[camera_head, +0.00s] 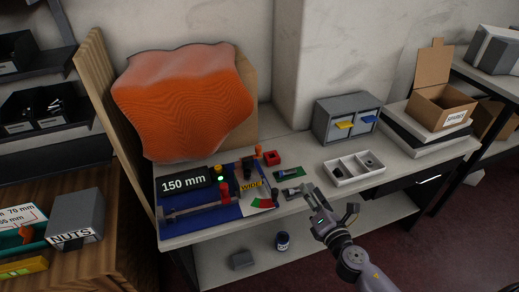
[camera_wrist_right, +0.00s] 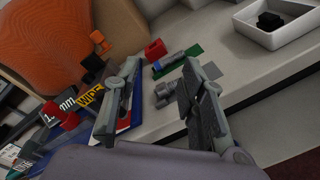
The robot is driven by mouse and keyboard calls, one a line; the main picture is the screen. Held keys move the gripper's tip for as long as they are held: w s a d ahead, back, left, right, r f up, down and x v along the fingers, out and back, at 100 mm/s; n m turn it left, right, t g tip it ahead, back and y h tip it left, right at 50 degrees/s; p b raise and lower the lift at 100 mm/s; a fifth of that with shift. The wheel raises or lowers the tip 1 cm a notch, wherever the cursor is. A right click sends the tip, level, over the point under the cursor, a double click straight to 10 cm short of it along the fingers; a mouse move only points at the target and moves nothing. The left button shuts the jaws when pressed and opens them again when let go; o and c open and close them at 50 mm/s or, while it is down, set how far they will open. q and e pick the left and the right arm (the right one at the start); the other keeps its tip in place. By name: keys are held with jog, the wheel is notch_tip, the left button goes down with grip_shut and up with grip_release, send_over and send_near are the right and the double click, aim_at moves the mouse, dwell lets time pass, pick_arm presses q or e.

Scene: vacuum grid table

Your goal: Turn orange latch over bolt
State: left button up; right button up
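A small orange piece (camera_head: 258,151), possibly the latch, stands at the back right of the blue-and-white fixture board (camera_head: 235,211). It also shows in the right wrist view (camera_wrist_right: 99,38), upper left of my fingers. Which piece is the latch's bolt I cannot tell. A grey bolt-like part (camera_head: 292,192) lies on the table right of the board; it shows between my fingers in the wrist view (camera_wrist_right: 165,91). Another lies on a green plate (camera_head: 288,174). My right gripper (camera_head: 313,190) is open and empty, right of the board, apart from the orange piece. My left gripper is out of view.
A red block (camera_head: 271,158) sits near the orange piece. A black "150 mm" display (camera_head: 184,184) and a yellow "WIDE" label (camera_head: 251,187) are on the board. A large orange wavy panel (camera_head: 180,100) stands behind. A white divided tray (camera_head: 355,169) is to the right.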

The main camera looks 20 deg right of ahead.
jog(key=w+a+r+n+y, duration=0.1)
jog(key=a+r+n+y, duration=0.45)
jog(key=n, duration=0.55)
jog(key=n+p, duration=0.2)
send_near(260, 149)
jog(key=w, duration=0.3)
jog(key=x, duration=0.2)
jog(key=b+x, duration=0.1)
jog(key=x, duration=0.5)
jog(key=shift+a+b, duration=0.35)
jog(key=shift+a, duration=0.05)
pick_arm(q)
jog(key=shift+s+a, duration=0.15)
pick_arm(e)
jog(key=shift+c, duration=0.5)
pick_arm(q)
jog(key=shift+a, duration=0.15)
pick_arm(e)
grip_shut()
